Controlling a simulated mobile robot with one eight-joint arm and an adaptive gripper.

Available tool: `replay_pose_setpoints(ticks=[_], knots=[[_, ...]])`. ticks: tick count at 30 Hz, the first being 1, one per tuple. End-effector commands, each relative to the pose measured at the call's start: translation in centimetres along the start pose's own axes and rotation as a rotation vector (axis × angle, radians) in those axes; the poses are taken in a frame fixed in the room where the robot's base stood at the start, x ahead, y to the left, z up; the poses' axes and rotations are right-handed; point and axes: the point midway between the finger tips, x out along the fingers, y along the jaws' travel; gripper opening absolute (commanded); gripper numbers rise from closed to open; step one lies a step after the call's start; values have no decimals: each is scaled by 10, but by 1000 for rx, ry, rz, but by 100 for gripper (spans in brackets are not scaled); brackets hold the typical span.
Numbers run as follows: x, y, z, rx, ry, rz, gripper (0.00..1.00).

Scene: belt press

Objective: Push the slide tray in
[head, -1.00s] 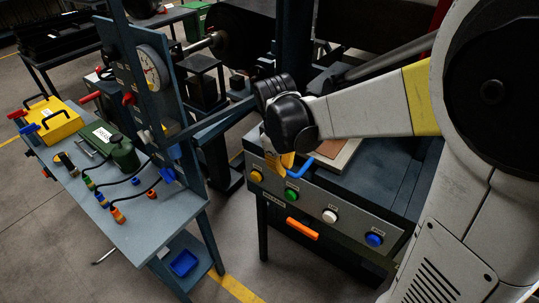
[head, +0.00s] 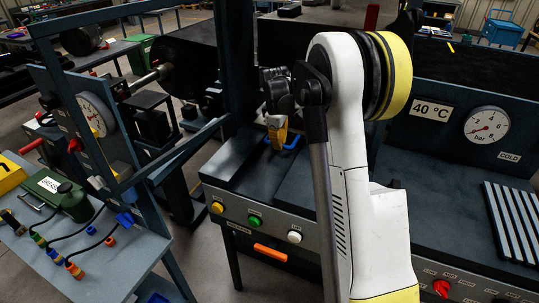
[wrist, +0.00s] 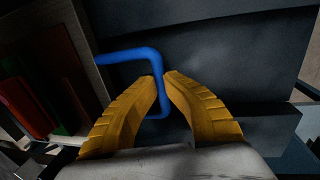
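The slide tray's blue handle (head: 292,142) shows at the press deck, well back from the front panel. In the wrist view the blue handle (wrist: 130,57) bends down between my two yellow fingertips. My gripper (head: 278,132) points down at the handle. In the wrist view my gripper (wrist: 163,78) has its fingertips close together with the handle bar between them, and looks shut on it. A tray edge (wrist: 88,40) with red and green pieces beside it shows at the left of the wrist view. The rest of the tray is hidden in the head view.
The dark press deck (head: 244,176) in front of the handle is bare. A side table (head: 108,262) with hoses stands at left. A blue-grey frame post (head: 240,60) rises behind.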

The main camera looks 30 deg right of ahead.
Motion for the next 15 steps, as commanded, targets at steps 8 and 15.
replay_pose_setpoints(ticks=[8,15], knots=[[12,66,3,3,-2,1,0],[19,99,3,2,-2,0,0]])
